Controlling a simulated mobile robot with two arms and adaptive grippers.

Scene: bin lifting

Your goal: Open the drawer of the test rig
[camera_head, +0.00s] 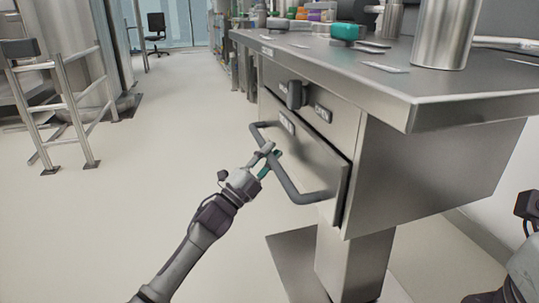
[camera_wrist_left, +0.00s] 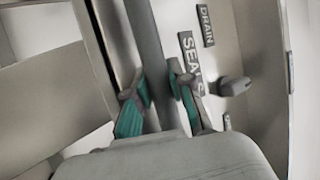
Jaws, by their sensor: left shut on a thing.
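The test rig (camera_head: 430,175) is a steel bench with a drawer (camera_head: 318,163) in its front. The drawer front has a long grey bar handle (camera_head: 290,190), and a narrow dark gap shows along the front's right edge. In the left wrist view the handle (camera_wrist_left: 147,50) runs between the teal-padded fingers of the left gripper (camera_wrist_left: 160,100). Part of my right arm shows at the right edge of the head view, but its fingers do not.
A dark knob (camera_head: 294,94) sits above the drawer. A metal railing (camera_head: 65,100) stands at left. The floor (camera_head: 165,125) before the drawer is clear.

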